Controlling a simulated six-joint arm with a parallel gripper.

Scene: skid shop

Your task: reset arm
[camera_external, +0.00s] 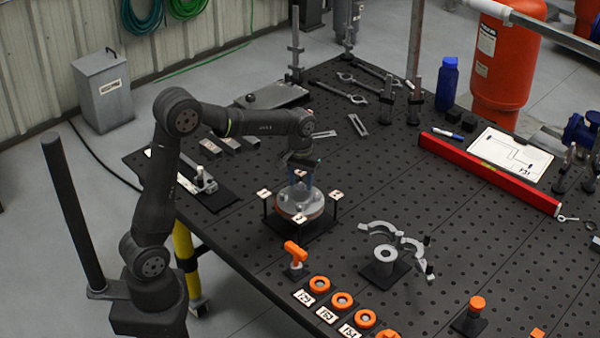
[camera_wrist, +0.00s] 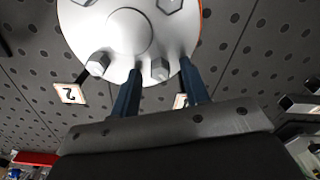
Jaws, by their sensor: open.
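My gripper (camera_external: 305,180) is over the left part of the black perforated table (camera_external: 345,225), pointing down just above a round metal flange (camera_external: 297,203). In the wrist view the two dark blue fingers of my gripper (camera_wrist: 163,85) stand apart. The pale round flange with bolt heads (camera_wrist: 130,30) fills the top of that view, and the fingertips overlap its near edge. I cannot tell whether the fingers touch it. The flange sits among posts topped with numbered tags (camera_external: 336,195); one tag shows in the wrist view (camera_wrist: 70,93).
An orange-handled valve (camera_external: 295,252) and several orange rings (camera_external: 342,300) lie near the front edge. An open grey clamp (camera_external: 395,235) stands right of the flange beside a grey collar (camera_external: 384,262). A red level (camera_external: 490,175) and blue bottle (camera_external: 447,85) are farther right.

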